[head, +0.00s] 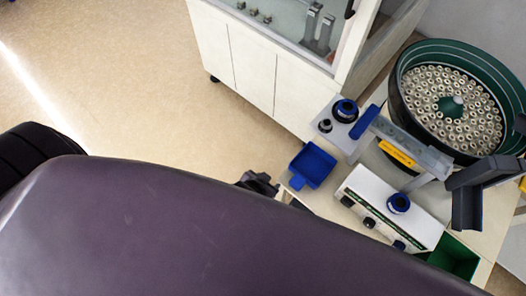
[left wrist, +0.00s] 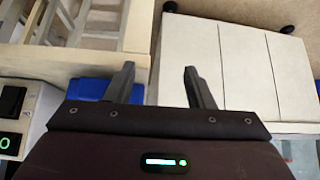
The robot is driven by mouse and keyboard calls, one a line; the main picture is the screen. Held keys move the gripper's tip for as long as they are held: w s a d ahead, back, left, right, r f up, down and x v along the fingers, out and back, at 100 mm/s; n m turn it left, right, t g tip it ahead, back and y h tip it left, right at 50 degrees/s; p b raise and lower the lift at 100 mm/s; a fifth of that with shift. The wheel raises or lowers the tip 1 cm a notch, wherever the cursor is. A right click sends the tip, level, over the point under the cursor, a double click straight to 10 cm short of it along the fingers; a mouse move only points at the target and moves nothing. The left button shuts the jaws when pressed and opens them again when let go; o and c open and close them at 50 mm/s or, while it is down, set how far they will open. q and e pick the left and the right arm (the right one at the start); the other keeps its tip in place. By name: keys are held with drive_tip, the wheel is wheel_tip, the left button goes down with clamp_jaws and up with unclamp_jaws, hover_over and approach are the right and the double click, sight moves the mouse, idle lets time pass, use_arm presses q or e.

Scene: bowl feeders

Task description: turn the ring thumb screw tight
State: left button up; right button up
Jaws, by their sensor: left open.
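I cannot make out the ring thumb screw for certain. Two round blue pieces with dark centres show in the head view: a blue ring piece (head: 345,110) on a grey plate and a blue ring piece (head: 398,203) on the white control box (head: 375,219). My left gripper (head: 258,183) shows partly past my arm, left of the blue tray (head: 312,165) and apart from both round pieces. In the left wrist view my left gripper (left wrist: 160,85) is open, with nothing between its fingers. My right gripper is not in view.
The green bowl feeder (head: 402,101) full of small rings stands at the right, with a rail (head: 425,155) leading from it. A green bin (head: 453,258) is at the table's front. A white cabinet (head: 250,67) stands behind. My arm hides the lower head view.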

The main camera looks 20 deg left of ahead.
use_arm(q)
drive_tip(key=shift+s+a+f+g, duration=0.5)
drive_tip(key=shift+s+a+f, duration=0.15)
drive_tip(key=shift+s+f, duration=0.3)
drive_tip(key=shift+f, duration=0.1)
drive_tip(key=s+a+f+g+y, duration=0.1)
drive_tip(key=s+a+f+g, duration=0.1)
drive_tip(key=s+a+f, duration=0.3)
drive_tip(key=s+a+f+g+y, duration=0.1)
drive_tip(key=s+a+f+g, duration=0.2)
drive_tip(key=s+f, duration=1.1)
drive_tip(key=s+a+b, duration=0.1)
drive_tip(key=s, duration=0.3)
drive_tip(key=shift+s+a+f+n, duration=0.25)
drive_tip(key=shift+a+f+n, duration=0.05)
drive_tip(key=shift+a, duration=0.1)
